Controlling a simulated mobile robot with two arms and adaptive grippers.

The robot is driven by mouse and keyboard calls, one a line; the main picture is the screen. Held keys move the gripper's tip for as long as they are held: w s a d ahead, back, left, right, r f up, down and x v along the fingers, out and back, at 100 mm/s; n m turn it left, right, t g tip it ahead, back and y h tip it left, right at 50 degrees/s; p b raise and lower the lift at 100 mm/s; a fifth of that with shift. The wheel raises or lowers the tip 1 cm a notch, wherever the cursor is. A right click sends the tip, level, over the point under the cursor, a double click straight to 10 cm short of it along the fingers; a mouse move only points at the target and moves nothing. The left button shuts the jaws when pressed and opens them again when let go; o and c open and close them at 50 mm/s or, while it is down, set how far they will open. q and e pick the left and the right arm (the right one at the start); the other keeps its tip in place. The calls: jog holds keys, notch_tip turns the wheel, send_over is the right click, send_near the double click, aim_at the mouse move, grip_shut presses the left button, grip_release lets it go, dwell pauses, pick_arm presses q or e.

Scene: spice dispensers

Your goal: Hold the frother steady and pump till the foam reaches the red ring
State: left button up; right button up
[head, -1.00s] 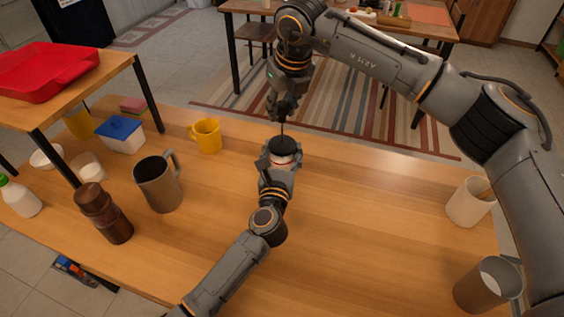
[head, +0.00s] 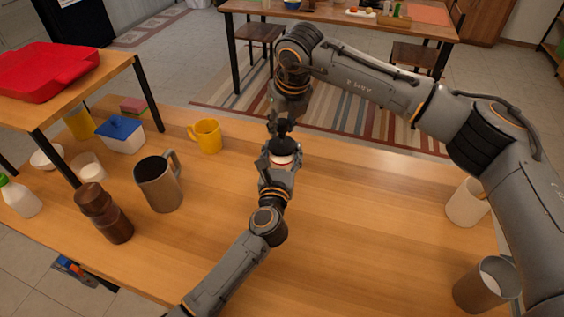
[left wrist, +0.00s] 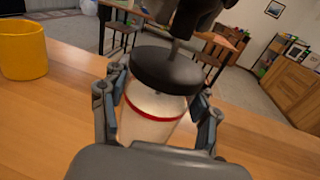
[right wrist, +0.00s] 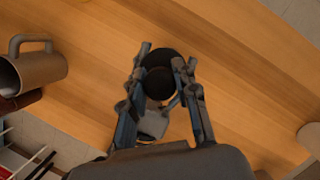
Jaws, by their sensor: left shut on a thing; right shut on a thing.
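The frother has a black lid (head: 284,147) and a pale, see-through body (left wrist: 150,132) with a red ring (left wrist: 145,112) near its top. It stands upright on the table. My left gripper (head: 280,165) is shut around its body; its fingers show on both sides in the left wrist view. My right gripper (head: 281,127) is above the lid, shut on the plunger's dark knob (right wrist: 159,83). A short length of plunger rod (left wrist: 172,50) shows between lid and gripper. Pale content shows inside the body; I cannot tell the foam level against the ring.
A yellow mug (head: 206,136), a metal pitcher (head: 159,186) and a brown grinder (head: 104,213) stand to the left. A white cup (head: 467,203) and a metal cup (head: 486,286) stand at the right.

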jog(key=shift+f, duration=0.75)
jog(key=o, duration=1.1)
jog(key=shift+o, duration=0.2)
jog(key=shift+r, duration=3.6)
